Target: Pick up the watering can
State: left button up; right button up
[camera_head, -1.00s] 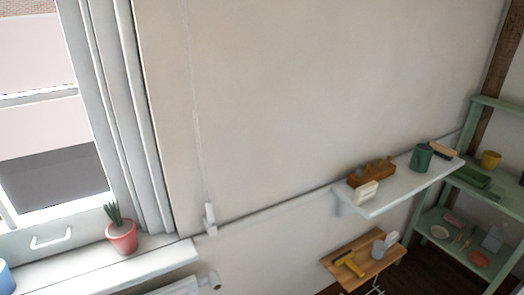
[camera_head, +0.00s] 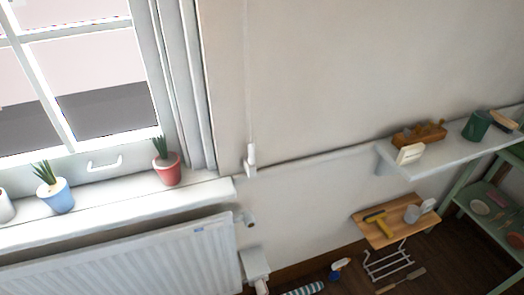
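No watering can shows clearly. A dark green can-like container (camera_head: 477,126) stands upright on the white wall shelf (camera_head: 440,163) at the right; it is too small to tell what it is. A pale grey vessel (camera_head: 413,214) stands on a small wooden-topped stand (camera_head: 393,231) below the shelf, with a whitish piece beside it. I cannot tell if either is the watering can. Neither of my grippers is in view.
A radiator (camera_head: 150,262) sits under the windowsill (camera_head: 115,205), which holds a red pot (camera_head: 167,170) and a blue pot (camera_head: 56,196). A spray bottle (camera_head: 340,268) and a brush are on the floor. A green rack (camera_head: 462,203) stands right.

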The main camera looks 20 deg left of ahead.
aim_at(479, 123)
jog(key=u, duration=1.5)
jog(key=z, duration=2.45)
jog(key=i+l, duration=0.3)
jog(key=i+l+u, duration=0.15)
jog(key=l, duration=0.3)
jog(key=i+l, duration=0.4)
jog(key=i+l+u, duration=0.15)
jog(key=l, duration=0.3)
jog(key=i, duration=0.1)
